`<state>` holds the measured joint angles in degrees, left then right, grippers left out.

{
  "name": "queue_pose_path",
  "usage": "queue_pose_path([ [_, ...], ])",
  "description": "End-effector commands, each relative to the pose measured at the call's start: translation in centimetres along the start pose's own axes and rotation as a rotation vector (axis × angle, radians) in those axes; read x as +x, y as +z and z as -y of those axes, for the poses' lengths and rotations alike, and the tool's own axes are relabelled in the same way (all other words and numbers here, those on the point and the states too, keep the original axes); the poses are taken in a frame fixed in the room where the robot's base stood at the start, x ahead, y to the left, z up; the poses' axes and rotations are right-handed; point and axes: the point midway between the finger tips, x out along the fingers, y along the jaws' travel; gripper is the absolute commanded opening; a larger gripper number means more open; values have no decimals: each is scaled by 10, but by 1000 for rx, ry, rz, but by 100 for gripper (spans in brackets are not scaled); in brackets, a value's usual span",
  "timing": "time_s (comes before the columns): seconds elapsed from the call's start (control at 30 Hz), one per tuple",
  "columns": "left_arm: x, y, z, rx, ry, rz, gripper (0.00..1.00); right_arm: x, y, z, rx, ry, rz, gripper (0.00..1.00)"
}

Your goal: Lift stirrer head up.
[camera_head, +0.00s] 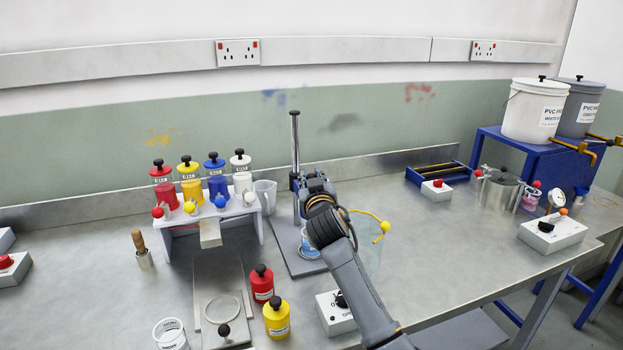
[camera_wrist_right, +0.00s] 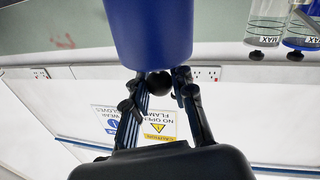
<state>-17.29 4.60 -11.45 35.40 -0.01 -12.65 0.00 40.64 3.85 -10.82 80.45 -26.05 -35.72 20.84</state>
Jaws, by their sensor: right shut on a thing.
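The stirrer stand has an upright post (camera_head: 295,135) on a grey base plate (camera_head: 287,240), in the middle of the bench. The stirrer head is a dark blue cylinder (camera_wrist_right: 148,30) at the top of the right wrist view; my arm mostly hides it in the head view. My right gripper (camera_head: 314,182) is beside the post. In the right wrist view its fingers (camera_wrist_right: 158,84) are shut on a black knob (camera_wrist_right: 158,82) at the blue head. My left gripper is not in view.
A rack (camera_head: 250,206) with several coloured bottles stands left of the stirrer. Red (camera_head: 262,284) and yellow (camera_head: 277,319) bottles and a switch box (camera_head: 333,313) are in front. A yellow ball-ended handle (camera_head: 386,226) is close right of my arm.

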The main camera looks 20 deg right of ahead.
Motion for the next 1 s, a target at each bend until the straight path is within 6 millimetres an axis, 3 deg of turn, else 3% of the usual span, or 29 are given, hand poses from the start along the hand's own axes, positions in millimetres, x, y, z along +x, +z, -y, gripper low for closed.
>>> queue_pose_path([
  [0.27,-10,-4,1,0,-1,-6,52,0,-13,-2,1,0,0,0],
  [0.6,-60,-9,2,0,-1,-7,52,0,-83,-16,3,0,-4,0],
  [0.7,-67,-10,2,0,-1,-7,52,0,-94,-18,1,0,-3,0],
  [1.0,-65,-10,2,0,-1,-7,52,0,-96,-18,1,0,-7,0],
])
